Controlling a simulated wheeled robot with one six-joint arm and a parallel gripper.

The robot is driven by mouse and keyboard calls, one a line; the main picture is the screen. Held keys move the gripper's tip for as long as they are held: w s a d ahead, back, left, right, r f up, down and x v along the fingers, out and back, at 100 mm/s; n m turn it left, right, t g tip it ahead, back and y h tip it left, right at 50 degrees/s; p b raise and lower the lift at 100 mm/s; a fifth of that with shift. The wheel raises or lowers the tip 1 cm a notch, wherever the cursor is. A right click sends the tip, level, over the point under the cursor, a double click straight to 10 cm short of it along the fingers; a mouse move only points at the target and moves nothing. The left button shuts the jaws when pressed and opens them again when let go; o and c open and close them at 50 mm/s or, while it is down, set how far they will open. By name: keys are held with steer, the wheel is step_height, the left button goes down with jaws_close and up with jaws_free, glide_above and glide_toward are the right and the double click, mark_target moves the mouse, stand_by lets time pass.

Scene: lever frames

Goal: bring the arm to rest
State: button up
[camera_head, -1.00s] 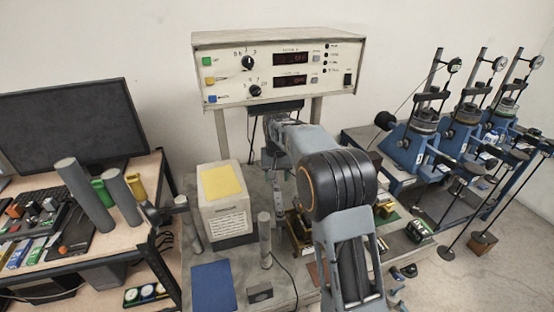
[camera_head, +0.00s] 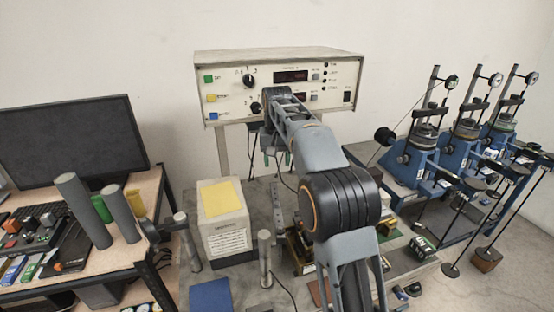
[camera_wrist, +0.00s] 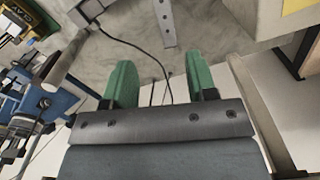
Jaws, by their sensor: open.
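My arm reaches forward over the bench in the head view, its upper link in front of the white control box (camera_head: 230,88). In the wrist view my gripper (camera_wrist: 160,85) shows two green fingers set wide apart, with nothing between them. In the head view the gripper (camera_head: 272,155) is small and partly hidden below the arm, just under the control box. The fingers appear clear of the bench top.
A white box with a yellow top (camera_head: 222,215) and a metal post (camera_head: 265,258) stand on the bench (camera_head: 235,275). A monitor (camera_head: 68,140) is at left. Blue lever frames (camera_head: 420,155) stand at right. A black cable (camera_wrist: 125,42) runs below the gripper.

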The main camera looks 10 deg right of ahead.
steer(key=shift+n, duration=0.5)
steer(key=f, duration=0.5)
steer(key=shift+s, duration=0.25)
steer(key=shift+s+f+t, duration=0.15)
steer(key=shift+s+f, duration=0.05)
steer(key=shift+s, duration=0.35)
steer(key=shift+s+f+t, duration=0.15)
steer(key=shift+s+f, duration=0.05)
steer(key=shift+s, duration=0.35)
steer(key=s+f+n+t, duration=0.1)
steer(key=s+t, duration=0.3)
steer(key=s, duration=2.1)
steer(key=shift+d+f, duration=0.25)
steer(key=shift+d, duration=0.1)
steer(key=shift+c, duration=0.3)
